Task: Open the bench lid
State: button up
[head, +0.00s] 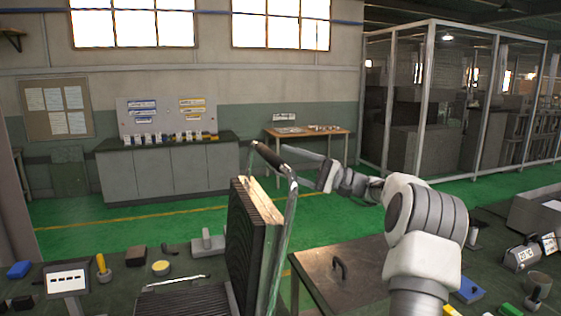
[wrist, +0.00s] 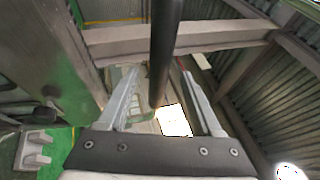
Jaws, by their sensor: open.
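A dark ribbed lid (head: 255,245) with a pale edge stands almost upright above a ribbed lower plate (head: 185,299) on the left workbench. A metal frame on the lid carries a black handle bar (head: 268,154) at its top. My gripper (head: 283,163) is at the right of this bar, fingers pointing left. In the wrist view, the black bar (wrist: 165,45) runs between the spread fingers of my gripper (wrist: 160,75), with visible gaps on both sides. Whether a finger touches it I cannot tell. A brown flat top (head: 335,285) with a small dark handle (head: 339,267) lies level at the right.
Blocks, a yellow-handled tool (head: 103,266) and a small sign (head: 67,280) clutter the left bench. Several tools and a grey box (head: 537,210) are at the right. Open green floor (head: 150,222) lies behind, before the grey cabinets (head: 165,172).

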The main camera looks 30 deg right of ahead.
jog(key=v, duration=1.5)
jog(key=shift+b, duration=0.4)
jog(key=shift+r, duration=0.1)
